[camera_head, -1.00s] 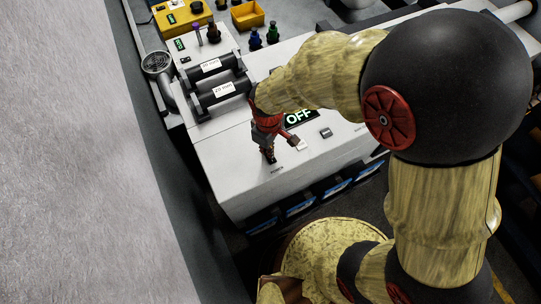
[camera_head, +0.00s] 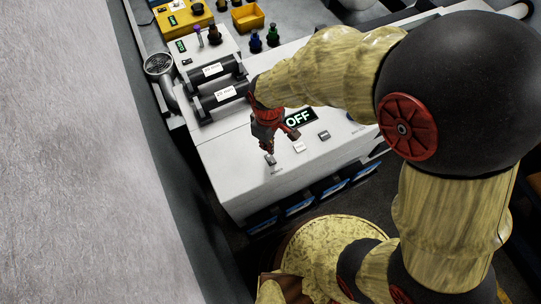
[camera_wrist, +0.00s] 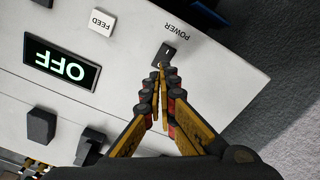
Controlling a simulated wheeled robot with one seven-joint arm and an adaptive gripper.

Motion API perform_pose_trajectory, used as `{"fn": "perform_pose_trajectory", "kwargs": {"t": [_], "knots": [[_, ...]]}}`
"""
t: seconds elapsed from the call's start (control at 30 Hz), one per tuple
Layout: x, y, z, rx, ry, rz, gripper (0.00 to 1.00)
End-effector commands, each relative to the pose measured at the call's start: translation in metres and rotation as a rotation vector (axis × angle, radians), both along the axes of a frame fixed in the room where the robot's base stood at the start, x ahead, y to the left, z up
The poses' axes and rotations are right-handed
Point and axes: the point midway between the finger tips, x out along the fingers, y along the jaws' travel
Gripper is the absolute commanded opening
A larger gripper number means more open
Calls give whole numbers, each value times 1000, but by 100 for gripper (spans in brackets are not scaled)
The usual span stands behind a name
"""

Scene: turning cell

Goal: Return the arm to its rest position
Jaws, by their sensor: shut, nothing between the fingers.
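My arm reaches over the white machine top (camera_head: 225,185) from the right in the head view. My gripper (camera_head: 270,150) points down above the panel, near the POWER switch (camera_head: 271,159). In the wrist view, my gripper's fingertips (camera_wrist: 160,68) are together with nothing between them. They lie just below the black POWER rocker switch (camera_wrist: 167,53) in the picture; I cannot tell whether they touch it. The OFF display (camera_wrist: 62,63) is lit in white-green letters and also shows in the head view (camera_head: 299,119).
A FEED button (camera_wrist: 101,22) and a dark knob block (camera_wrist: 41,126) are on the panel. Two dark labelled cylinders (camera_head: 218,85) lie behind my gripper. Small bottles (camera_head: 256,41) and a yellow bin (camera_head: 248,16) stand farther back. A pale wall (camera_head: 70,150) fills the left.

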Motion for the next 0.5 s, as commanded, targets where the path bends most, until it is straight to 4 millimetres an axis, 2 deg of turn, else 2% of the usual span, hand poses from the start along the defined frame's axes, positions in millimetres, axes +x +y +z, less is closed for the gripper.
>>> {"fn": "perform_pose_trajectory", "kwargs": {"t": [0.2,0.5], "knots": [[0,0,16,-1,0,0,0],[0,0,16,-1,0,0,0]]}}
